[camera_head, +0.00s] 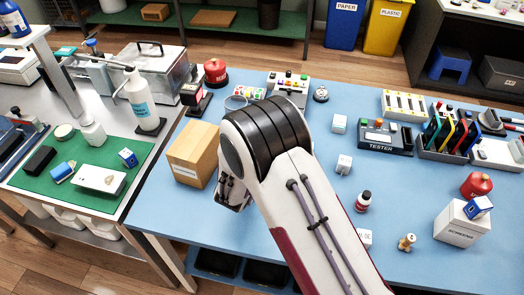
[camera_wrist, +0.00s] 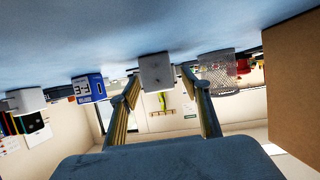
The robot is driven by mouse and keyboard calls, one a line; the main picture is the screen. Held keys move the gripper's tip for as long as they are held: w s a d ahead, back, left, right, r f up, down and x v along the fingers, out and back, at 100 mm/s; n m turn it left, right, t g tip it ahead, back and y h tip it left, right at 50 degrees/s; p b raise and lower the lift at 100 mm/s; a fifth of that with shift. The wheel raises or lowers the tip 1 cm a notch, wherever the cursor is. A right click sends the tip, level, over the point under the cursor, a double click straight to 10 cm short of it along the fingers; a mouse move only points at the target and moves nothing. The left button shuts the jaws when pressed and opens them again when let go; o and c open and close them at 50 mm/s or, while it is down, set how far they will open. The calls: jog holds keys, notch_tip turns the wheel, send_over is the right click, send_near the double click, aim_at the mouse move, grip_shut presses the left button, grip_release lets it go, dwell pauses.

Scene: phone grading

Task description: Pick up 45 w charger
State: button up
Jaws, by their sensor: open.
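Several small white charger-like cubes stand on the blue table: one at the back (camera_head: 339,123), one in the middle (camera_head: 344,163) and one partly hidden behind my arm (camera_head: 364,237). Their wattage labels are too small to read, so I cannot tell which is 45 W. My gripper (camera_head: 232,195) is low beside the cardboard box, largely covered by my arm. In the upside-down wrist view its fingers (camera_wrist: 158,80) are open. A pale grey cube (camera_wrist: 156,72) shows between the fingertips, with visible gaps on both sides; I cannot tell its depth.
The cardboard box (camera_head: 194,153) is close to my gripper. In the wrist view a blue-and-white box (camera_wrist: 88,88) and a mesh cup (camera_wrist: 218,72) flank the cube.

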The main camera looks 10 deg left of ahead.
jog(key=c, duration=1.2)
jog(key=shift+r, duration=0.2)
jog(key=shift+r, duration=4.8)
